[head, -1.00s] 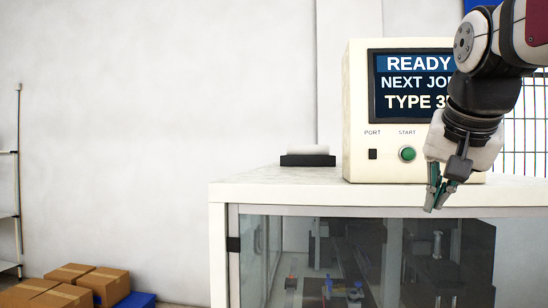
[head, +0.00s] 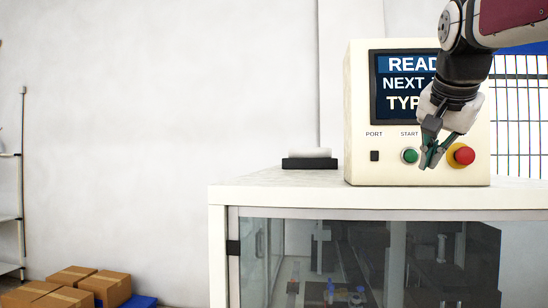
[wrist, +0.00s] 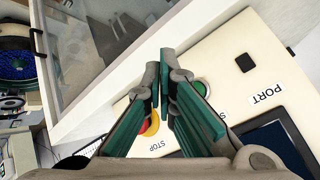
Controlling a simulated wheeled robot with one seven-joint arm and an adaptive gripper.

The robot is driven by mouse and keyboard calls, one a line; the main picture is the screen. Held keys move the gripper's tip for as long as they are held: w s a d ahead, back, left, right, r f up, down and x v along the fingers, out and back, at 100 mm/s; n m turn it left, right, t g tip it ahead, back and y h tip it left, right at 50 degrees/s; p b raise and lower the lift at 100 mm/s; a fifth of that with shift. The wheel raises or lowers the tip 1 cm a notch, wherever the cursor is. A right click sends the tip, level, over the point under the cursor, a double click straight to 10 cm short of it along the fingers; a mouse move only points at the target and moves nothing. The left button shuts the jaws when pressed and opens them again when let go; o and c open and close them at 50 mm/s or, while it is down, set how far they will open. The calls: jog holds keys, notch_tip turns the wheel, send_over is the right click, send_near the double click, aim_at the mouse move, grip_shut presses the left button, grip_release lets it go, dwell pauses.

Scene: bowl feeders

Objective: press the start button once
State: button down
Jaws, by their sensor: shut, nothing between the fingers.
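The cream control box (head: 359,160) stands on the white cabinet top. Its green start button (head: 410,156) is at the lower middle of the front, under the START label. My gripper (head: 428,165) hangs just right of the green button in the head view, between it and the red stop button (head: 462,155), with its fingers pointing down. In the wrist view my gripper (wrist: 162,55) has its green-padded fingertips together and empty. The green button (wrist: 202,88) shows right of the fingers there, and the red and yellow stop button (wrist: 151,124) is partly hidden behind them. I cannot tell whether the fingertips touch the panel.
The screen (head: 386,112) is partly covered by my arm. A black port (head: 375,156) is left of the start button. A black-and-white item (head: 309,163) lies on the cabinet top (head: 270,190). Cardboard boxes (head: 104,284) stand at lower left.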

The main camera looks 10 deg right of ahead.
aim_at(415, 156)
jog(key=shift+w+d+p, duration=0.15)
jog(key=shift+w+d, duration=0.2)
jog(key=shift+w, duration=0.9)
jog(key=shift+w+d+p, duration=0.1)
jog(key=shift+w+d, duration=0.3)
jog(key=shift+w, duration=0.9)
jog(key=shift+w+d+p, duration=0.15)
jog(key=shift+w+d, duration=0.2)
jog(key=shift+w, duration=0.9)
jog(key=shift+w+d, duration=0.1)
jog(key=shift+w, duration=0.1)
jog(key=shift+w, duration=0.2)
